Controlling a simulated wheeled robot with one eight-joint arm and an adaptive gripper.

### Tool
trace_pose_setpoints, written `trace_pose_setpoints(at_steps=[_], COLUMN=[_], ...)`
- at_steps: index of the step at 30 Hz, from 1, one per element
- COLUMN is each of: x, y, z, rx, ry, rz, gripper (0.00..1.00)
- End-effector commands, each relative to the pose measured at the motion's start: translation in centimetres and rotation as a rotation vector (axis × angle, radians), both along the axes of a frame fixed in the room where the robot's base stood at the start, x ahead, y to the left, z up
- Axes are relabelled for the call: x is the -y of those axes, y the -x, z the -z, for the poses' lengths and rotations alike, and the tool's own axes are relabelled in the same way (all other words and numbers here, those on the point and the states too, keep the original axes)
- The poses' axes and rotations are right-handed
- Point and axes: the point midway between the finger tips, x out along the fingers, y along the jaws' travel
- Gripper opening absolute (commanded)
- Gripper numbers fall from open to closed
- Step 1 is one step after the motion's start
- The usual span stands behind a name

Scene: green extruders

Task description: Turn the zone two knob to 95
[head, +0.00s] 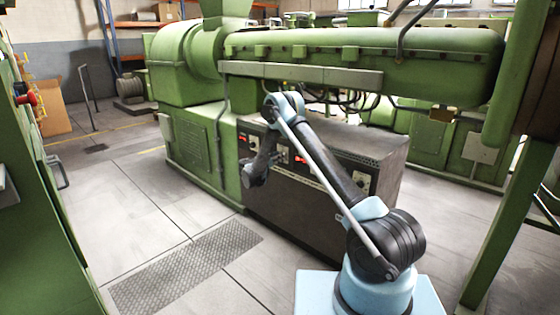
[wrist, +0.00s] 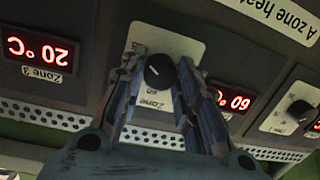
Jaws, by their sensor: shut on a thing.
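In the wrist view a round black knob (wrist: 159,71) with a pale pointer line sits on a light plate (wrist: 168,42). The plate reads "Zone", its number hard to read. The two fingers of my gripper (wrist: 161,72) reach up either side of the knob and are shut on it. A red display (wrist: 232,97) right of the knob is partly hidden by a finger; its visible digits look like 60. In the head view my gripper (head: 256,174) is at the front of the dark control cabinet (head: 290,207), hiding the knob.
A red display (wrist: 38,50) labelled Zone 3 reads about 20 °C at the left of the wrist view. Another knob (wrist: 299,111) is at the right. The green extruder barrel (head: 370,55) overhangs the cabinet. The floor in front is clear.

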Motion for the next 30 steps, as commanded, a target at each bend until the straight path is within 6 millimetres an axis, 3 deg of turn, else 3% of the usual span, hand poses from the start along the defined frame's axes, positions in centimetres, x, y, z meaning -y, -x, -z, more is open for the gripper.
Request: trace_pose_setpoints(at_steps=[17, 18, 20, 30], x=[0.12, 0.14, 0.14, 0.08], y=[-0.02, -0.03, -0.03, -0.01], z=[0.11, 0.11, 0.10, 0.01], rx=[0.019, 0.019, 0.019, 0.020], ry=[-0.028, -0.028, -0.028, -0.026], rz=[0.002, 0.002, 0.002, 0.001], gripper=[0.06, 0.34, 0.48, 0.50])
